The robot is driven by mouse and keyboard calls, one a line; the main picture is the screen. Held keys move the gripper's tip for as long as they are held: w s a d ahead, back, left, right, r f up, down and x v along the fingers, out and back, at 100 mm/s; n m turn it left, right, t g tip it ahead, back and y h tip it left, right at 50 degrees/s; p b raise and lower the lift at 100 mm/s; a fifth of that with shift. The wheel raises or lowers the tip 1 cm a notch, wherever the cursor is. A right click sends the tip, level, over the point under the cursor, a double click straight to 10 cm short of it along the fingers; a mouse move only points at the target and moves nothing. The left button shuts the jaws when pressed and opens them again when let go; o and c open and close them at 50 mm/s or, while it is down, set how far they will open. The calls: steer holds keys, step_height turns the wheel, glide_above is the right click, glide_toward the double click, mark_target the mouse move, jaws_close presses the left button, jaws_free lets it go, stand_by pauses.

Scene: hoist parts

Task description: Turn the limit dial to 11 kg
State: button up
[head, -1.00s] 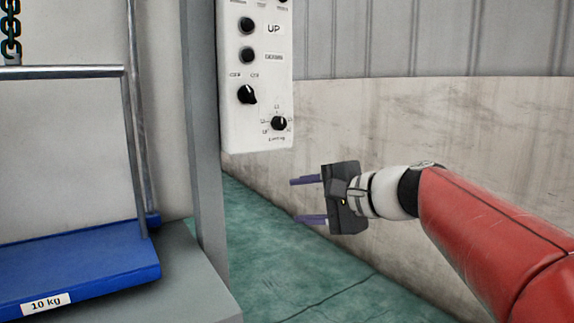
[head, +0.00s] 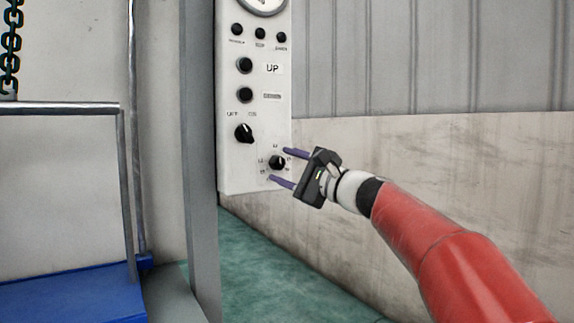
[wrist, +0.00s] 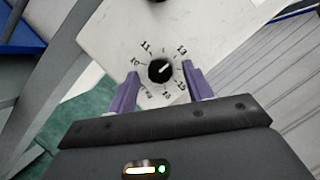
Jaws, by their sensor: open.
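The limit dial is a small black round knob (head: 277,162) low on the white control panel (head: 228,172). In the wrist view the dial (wrist: 160,71) has a white pointer line aimed up and right, roughly toward a mark that looks like 13. A mark that looks like 11 is at its upper left; other numbers are hard to read. My gripper (head: 278,165) is open, its two purple fingers on either side of the dial. In the wrist view the gripper (wrist: 161,69) frames the dial between its fingertips; I cannot tell whether they touch it.
A black selector knob (head: 244,133), push buttons such as the UP button (head: 245,65), and a gauge (head: 262,4) are higher on the panel. A grey post (head: 200,150) stands left of the panel. A blue platform (head: 75,295) is at the lower left.

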steer(key=shift+a, duration=0.1)
steer(key=c, duration=1)
steer(key=shift+o, duration=0.2)
steer(key=shift+n, duration=0.3)
steer(key=n, duration=0.1)
steer(key=n+g, duration=0.1)
steer(key=n, duration=0.1)
steer(key=shift+w+r+n+h, duration=0.1)
steer(key=shift+r+n+h, duration=0.1)
steer(key=shift+n+h, duration=0.15)
steer(key=n+h, duration=0.1)
steer(key=n, duration=0.1)
steer(key=n+g+p, duration=0.1)
steer(key=n, duration=0.1)
steer(key=shift+r+h, duration=0.2)
steer(key=shift+h, duration=0.15)
steer(key=n+h+p, duration=0.1)
steer(key=n, duration=0.2)
steer(key=shift+r+n+h, duration=0.15)
steer(key=shift+n+h, duration=0.1)
steer(key=shift+h, duration=0.05)
steer(key=shift+a+n+h+p, duration=0.1)
steer(key=shift+n+h+p, duration=0.45)
steer(key=shift+n, duration=0.55)
